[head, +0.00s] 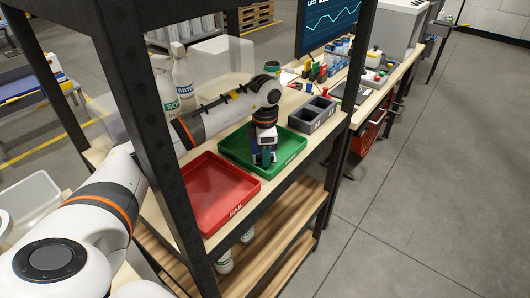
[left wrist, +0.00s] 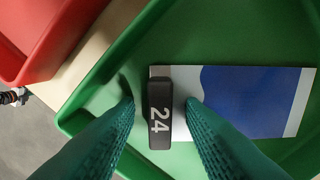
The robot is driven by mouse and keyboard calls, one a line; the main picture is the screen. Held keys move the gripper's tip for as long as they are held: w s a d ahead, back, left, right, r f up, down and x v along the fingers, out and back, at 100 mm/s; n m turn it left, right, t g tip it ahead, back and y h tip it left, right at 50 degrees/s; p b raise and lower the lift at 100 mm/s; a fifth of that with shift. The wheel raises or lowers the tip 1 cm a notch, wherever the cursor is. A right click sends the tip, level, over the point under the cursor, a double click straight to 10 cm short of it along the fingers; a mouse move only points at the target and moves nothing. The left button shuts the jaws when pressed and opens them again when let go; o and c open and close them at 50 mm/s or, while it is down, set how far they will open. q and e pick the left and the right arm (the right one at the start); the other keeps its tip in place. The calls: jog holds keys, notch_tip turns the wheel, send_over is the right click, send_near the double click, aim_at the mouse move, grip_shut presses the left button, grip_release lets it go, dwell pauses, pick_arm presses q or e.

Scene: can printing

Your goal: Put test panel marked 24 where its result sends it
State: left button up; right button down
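The test panel (left wrist: 250,100) is blue and white, with a black tab (left wrist: 160,105) marked 24 at its left end in the left wrist view. It lies in the green tray (left wrist: 215,35), which also shows in the head view (head: 291,143). My left gripper (left wrist: 162,112) is down over this tray, its fingers on either side of the tab with a small gap at each side. It shows in the head view too (head: 264,162). The red tray (head: 215,185), marked FAIL, looks empty. My right gripper is out of view.
A grey bin with compartments (head: 312,114) stands right of the green tray. A dark shelf post (head: 150,130) rises in front of my left arm. Bottles (head: 183,77) stand behind. A monitor (head: 328,22) and small items sit on the farther bench.

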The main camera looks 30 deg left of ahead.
pick_arm(q)
notch_tip(320, 180, up, 12)
jog(key=p, duration=0.7)
jog(key=shift+r+p, duration=0.15)
jog(key=shift+p, duration=0.2)
